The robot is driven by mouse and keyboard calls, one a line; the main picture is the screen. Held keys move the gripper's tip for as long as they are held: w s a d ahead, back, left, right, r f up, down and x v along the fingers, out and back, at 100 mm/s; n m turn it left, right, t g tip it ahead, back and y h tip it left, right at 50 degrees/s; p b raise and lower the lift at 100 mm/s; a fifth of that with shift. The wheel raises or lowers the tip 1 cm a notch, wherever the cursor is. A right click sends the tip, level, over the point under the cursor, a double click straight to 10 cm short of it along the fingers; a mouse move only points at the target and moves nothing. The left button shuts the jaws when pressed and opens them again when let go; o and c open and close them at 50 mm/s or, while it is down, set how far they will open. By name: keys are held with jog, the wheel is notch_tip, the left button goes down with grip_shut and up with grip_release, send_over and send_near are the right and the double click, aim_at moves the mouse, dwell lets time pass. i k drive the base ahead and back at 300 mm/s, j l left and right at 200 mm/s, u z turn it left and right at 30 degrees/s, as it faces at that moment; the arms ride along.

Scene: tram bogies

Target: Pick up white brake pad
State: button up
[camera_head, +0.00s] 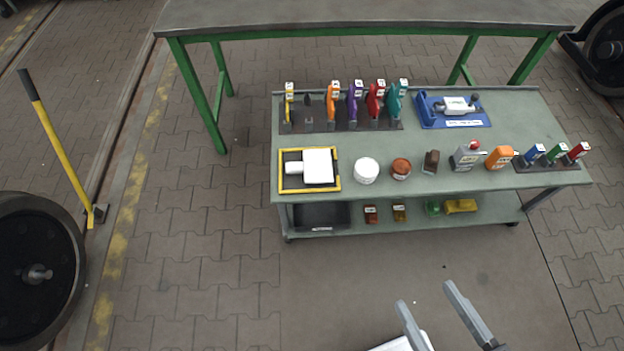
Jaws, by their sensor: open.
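A white flat block with a narrower white stub on its left lies in a yellow-rimmed tray (281,178) at the left of the green trolley top. This looks like the white brake pad (318,166), though I cannot read any label on it. My gripper (424,293) shows at the bottom right of the view as two grey fingers, spread apart with nothing between them. It is in front of the trolley, to the lower right of the tray and well apart from it.
The trolley (350,228) carries a rack of coloured upright pieces (333,102), a blue tray (425,118), a white tub (366,170), and bottles. Its lower shelf holds a dark bin (318,215) and small blocks. A green-legged table (360,14) stands behind. Floor in front is clear.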

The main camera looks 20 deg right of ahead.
aim_at(317, 166)
jog(key=i+j, duration=1.1)
jog(key=j, duration=0.2)
jog(key=i+j, duration=0.55)
